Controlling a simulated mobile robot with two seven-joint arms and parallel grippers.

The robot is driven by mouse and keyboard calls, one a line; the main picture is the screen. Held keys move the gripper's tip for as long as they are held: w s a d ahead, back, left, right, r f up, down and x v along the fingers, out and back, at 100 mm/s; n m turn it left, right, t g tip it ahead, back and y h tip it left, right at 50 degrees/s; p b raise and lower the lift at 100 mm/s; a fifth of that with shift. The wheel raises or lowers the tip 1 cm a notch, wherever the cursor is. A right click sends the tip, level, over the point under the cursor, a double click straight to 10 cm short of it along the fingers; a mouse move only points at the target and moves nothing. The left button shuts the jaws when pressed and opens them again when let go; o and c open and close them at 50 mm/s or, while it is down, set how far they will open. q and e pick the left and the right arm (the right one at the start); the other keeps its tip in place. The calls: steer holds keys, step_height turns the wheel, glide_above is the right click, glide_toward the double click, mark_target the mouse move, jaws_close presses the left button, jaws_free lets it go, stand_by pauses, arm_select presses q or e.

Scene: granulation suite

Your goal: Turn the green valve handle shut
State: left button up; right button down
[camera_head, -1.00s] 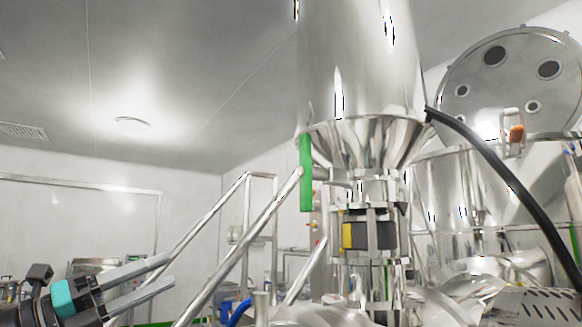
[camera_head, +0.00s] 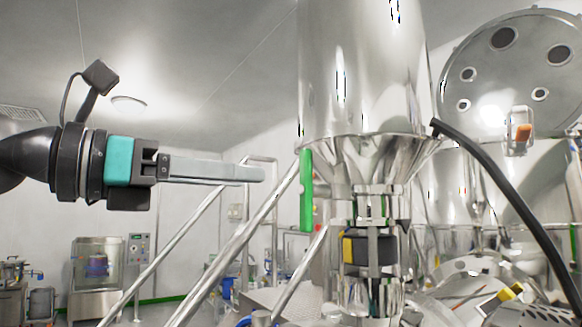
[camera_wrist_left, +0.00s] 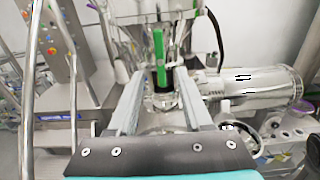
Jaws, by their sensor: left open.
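The green valve handle (camera_head: 306,190) hangs upright on the left side of the steel vessel's outlet, just under its cone. It also shows in the left wrist view (camera_wrist_left: 158,48), beyond and between my two fingers. My left gripper (camera_head: 262,173) reaches in from the left at about the handle's height, its fingers pointing right. A gap remains between the fingertips and the handle in the picture. In the left wrist view the fingers (camera_wrist_left: 157,88) are spread apart with nothing held between them. My right gripper is not in view.
A steel stair railing (camera_head: 240,238) slants up between my gripper and the handle in the picture. The large steel vessel (camera_head: 362,70) stands above the outlet. A black hose (camera_head: 500,172) curves down at the right. A cabinet machine (camera_head: 97,268) stands at the back left.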

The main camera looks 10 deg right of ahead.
mark_target(302, 181)
arm_select(q)
steer(key=p+x, duration=0.2)
steer(key=x, duration=0.6)
steer(key=shift+w+d+p, duration=0.1)
steer(key=shift+d+p, duration=0.1)
steer(key=shift+p, duration=0.2)
jaws_close()
